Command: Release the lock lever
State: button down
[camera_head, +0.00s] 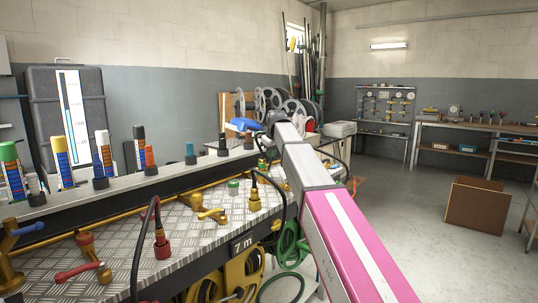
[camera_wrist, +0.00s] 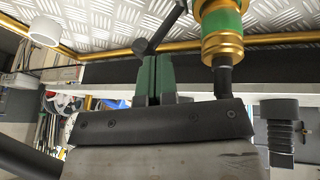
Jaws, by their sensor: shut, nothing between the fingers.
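In the wrist view my gripper (camera_wrist: 157,64) is shut and empty, its two green-padded fingers together. A dark lever with a rounded end (camera_wrist: 143,46) shows right at the fingertips; I cannot tell whether they touch. A brass and green fitting (camera_wrist: 222,38) is just to the right of the fingers. In the head view my arm reaches over the right part of a tread-plate bench (camera_head: 185,238), and its fingers are not clear there. A blue handle (camera_head: 243,124) shows near the arm's end. I cannot tell which part is the lock lever.
Red (camera_head: 78,272) and yellow (camera_head: 212,214) valve handles and a red hose fitting (camera_head: 161,245) stand up from the bench. Coloured cylinders line its back rail. Hoses (camera_head: 292,245) hang at the front. A wooden box (camera_head: 477,205) stands on the open floor at right.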

jog(key=shift+w+d+f+g+y, duration=0.15)
jog(key=shift+w+d+g+y, duration=0.3)
jog(key=shift+w+g, duration=0.2)
jog(key=shift+m+g+y, duration=0.3)
jog(key=shift+g+y, duration=0.05)
jog(key=shift+g, duration=0.1)
jog(key=shift+w+d+f, duration=0.7)
jog(key=shift+w+f, duration=0.15)
jog(key=shift+f, duration=0.05)
jog(key=shift+w+d+f, duration=0.65)
jog(key=shift+w+f, duration=0.15)
jog(key=shift+f, duration=0.05)
jog(key=shift+w+d+f, duration=0.25)
jog(key=shift+w+f, duration=0.05)
jog(key=shift+f, duration=0.55)
jog(key=shift+w+d, duration=0.1)
